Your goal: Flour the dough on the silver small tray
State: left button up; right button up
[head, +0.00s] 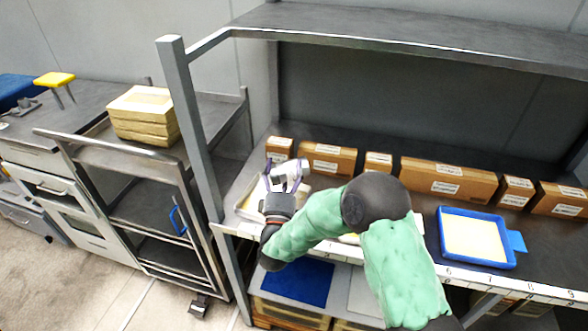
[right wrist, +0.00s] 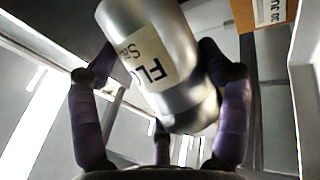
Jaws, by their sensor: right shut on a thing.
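My right gripper (head: 287,172) is shut on a silver flour shaker (right wrist: 160,50), which shows in the right wrist view with a pale label starting "FLO". The shaker lies between the purple fingers and looks tilted in that view. In the head view the gripper is over the left end of the shelf. A pale silver small tray (head: 246,212) sits beneath and beside it, mostly hidden by my gripper and arm. I cannot make out the dough on it clearly. My left gripper is not in view.
A blue tray (head: 478,264) with a pale yellow filling is on the shelf at right. Cardboard boxes (head: 450,181) line the shelf's back. An upper shelf (head: 400,30) and a grey post (head: 190,120) frame the space. Stacked boxes (head: 142,115) stand on the left cart.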

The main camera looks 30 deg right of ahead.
jog(key=shift+w+a, duration=0.1)
jog(key=shift+a, duration=0.25)
jog(key=shift+s+d, duration=0.25)
jog(key=shift+d, duration=0.45)
jog(key=shift+s+d, duration=0.2)
jog(key=shift+d, duration=0.5)
jog(key=shift+s+d, duration=0.25)
jog(key=shift+d, duration=0.45)
jog(key=shift+w+a, duration=0.2)
jog(key=shift+a, duration=0.35)
jog(key=shift+w+a, duration=0.2)
jog(key=shift+a, duration=0.35)
